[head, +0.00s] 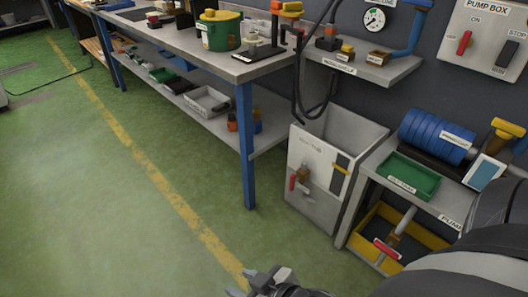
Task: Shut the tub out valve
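A grey tub (321,208) stands on the floor right of the workbench. Its front carries a small brass valve (303,173) with a red lever (293,183) that hangs straight down. The label above it is too small to read. A second red-handled valve (386,249) shows low at the right, by a yellow-edged tray. My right gripper (246,284) is at the bottom edge, partly cut off, in front of and below the tub and well apart from the valve. How far its fingers are apart is unclear. My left gripper is out of view.
The workbench's blue leg (246,146) stands just left of the tub. A low shelf unit with a green tray (409,177) and a blue motor (436,137) is to the right. A pump box (486,38) hangs on the wall. The green floor (110,210) at left is clear.

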